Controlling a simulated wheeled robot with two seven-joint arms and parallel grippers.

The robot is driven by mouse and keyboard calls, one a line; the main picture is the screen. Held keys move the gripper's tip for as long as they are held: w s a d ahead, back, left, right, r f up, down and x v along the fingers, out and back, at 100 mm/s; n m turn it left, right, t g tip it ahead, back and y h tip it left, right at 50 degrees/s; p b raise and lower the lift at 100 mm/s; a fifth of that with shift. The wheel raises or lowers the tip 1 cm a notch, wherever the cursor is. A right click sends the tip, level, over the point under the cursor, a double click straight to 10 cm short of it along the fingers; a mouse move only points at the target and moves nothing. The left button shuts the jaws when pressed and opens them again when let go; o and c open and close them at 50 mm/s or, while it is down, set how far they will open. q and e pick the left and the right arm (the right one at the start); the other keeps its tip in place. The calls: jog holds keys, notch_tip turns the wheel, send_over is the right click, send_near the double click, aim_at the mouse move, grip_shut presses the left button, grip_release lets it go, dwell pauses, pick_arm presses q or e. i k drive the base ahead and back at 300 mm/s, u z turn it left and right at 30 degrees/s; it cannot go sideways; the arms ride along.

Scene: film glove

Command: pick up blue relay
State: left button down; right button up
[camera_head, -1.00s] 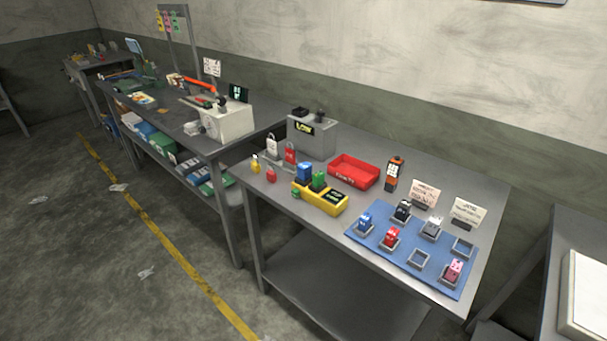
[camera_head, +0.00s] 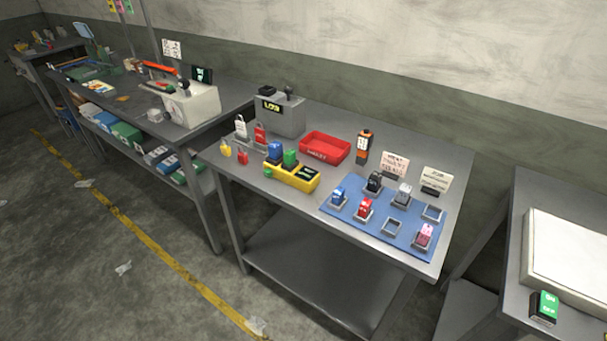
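Another blue block (camera_head: 275,151) stands in the yellow tester (camera_head: 306,181), beside a green block (camera_head: 290,158). Also on the mat are a red relay (camera_head: 364,208), a black one (camera_head: 374,182), a grey one (camera_head: 402,194) and a pink one (camera_head: 424,235), each in a holder. Neither of my grippers shows in the head view.
A red tray (camera_head: 325,147), a grey box with a display (camera_head: 279,115), an orange and black handheld device (camera_head: 363,147) and padlocks (camera_head: 241,126) share the middle table (camera_head: 417,151). A right-hand table bears a white panel (camera_head: 570,257) and a green-black box (camera_head: 544,307).

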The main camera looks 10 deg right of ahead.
aim_at(275, 149)
jog(key=z, duration=0.3)
jog(key=k, duration=0.5)
jog(key=z, duration=1.05)
jog(key=i, duration=1.05)
jog(key=u, duration=0.4)
